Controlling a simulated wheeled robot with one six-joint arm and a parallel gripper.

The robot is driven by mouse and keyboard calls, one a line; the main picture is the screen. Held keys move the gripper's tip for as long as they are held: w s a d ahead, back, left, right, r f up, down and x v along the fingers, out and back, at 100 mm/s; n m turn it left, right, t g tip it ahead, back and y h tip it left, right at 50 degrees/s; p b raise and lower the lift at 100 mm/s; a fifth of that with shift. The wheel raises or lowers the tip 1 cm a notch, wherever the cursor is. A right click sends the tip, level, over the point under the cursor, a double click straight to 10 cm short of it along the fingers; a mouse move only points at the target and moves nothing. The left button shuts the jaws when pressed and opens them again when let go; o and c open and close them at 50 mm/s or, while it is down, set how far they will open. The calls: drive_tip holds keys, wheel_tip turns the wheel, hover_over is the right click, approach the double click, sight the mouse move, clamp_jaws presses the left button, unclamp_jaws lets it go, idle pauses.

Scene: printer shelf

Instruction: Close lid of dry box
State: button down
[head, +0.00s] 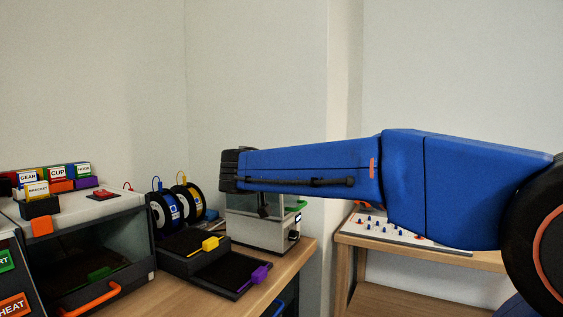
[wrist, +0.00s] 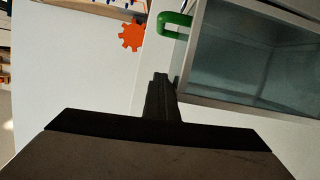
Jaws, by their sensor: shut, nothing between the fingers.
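The dry box (head: 262,235) stands near the right end of the wooden desk, with a pale base, clear walls and a small display. Its green handle (head: 301,204) shows at the upper right. My arm crosses in front of its upper part, so I cannot tell from the head view how far the lid is open. In the wrist view, the clear panel with its pale frame (wrist: 250,55) lies at the right, and the green handle (wrist: 175,23) at its left edge. My gripper (wrist: 160,78) is shut and empty, just below the handle in the picture and apparently apart from it.
Spools (head: 188,202) and dark trays with a yellow clip (head: 210,243) and a purple clip (head: 260,274) stand left of the box. A printer-like cabinet (head: 90,250) is further left. A pegboard (head: 400,232) lies on the right table. An orange gear (wrist: 131,36) shows in the wrist view.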

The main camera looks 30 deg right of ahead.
sight(301, 206)
drive_tip(key=shift+m, duration=0.7)
drive_tip(key=f, duration=0.2)
drive_tip(key=s+d+f, duration=0.1)
drive_tip(key=f, duration=0.3)
drive_tip(key=shift+s+d, duration=0.15)
drive_tip(key=shift+s, duration=0.25)
drive_tip(key=shift+s+d+f, duration=0.1)
drive_tip(key=shift+f, duration=0.6)
drive_tip(key=shift+f, duration=0.15)
drive_tip(key=s+a+r, duration=0.6)
drive_tip(key=a+r, duration=0.1)
drive_tip(key=shift+s, duration=0.35)
